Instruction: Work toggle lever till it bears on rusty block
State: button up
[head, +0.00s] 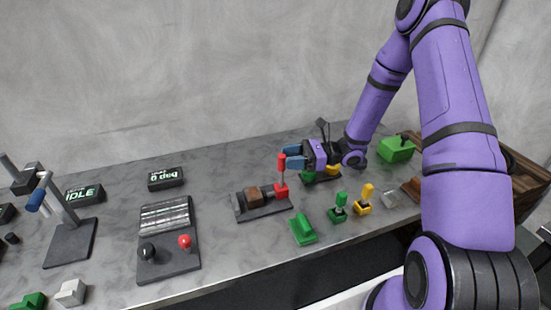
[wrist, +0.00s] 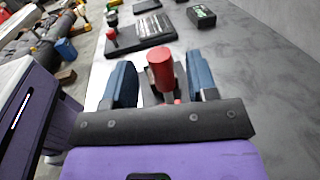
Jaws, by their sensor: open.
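The toggle lever is a red upright handle (head: 282,168) on a red base, at the right end of a dark plate (head: 262,211). The rusty block (head: 254,195) is brown and sits on the same plate, left of the lever's base. My gripper (head: 290,158) is open at the height of the lever's upper part. In the wrist view the red handle (wrist: 160,70) stands between the two blue fingers, with space on either side. The block is hidden or unclear in the wrist view.
Green (head: 338,207) and yellow (head: 364,198) knobbed pieces and a green block (head: 303,229) stand right of the plate. The counter behind the plate is mostly clear.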

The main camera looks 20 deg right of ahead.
jog(key=shift+w+a, duration=0.25)
jog(key=shift+a, duration=0.95)
jog(key=shift+w+a, duration=0.2)
jog(key=shift+a, duration=0.95)
grip_shut()
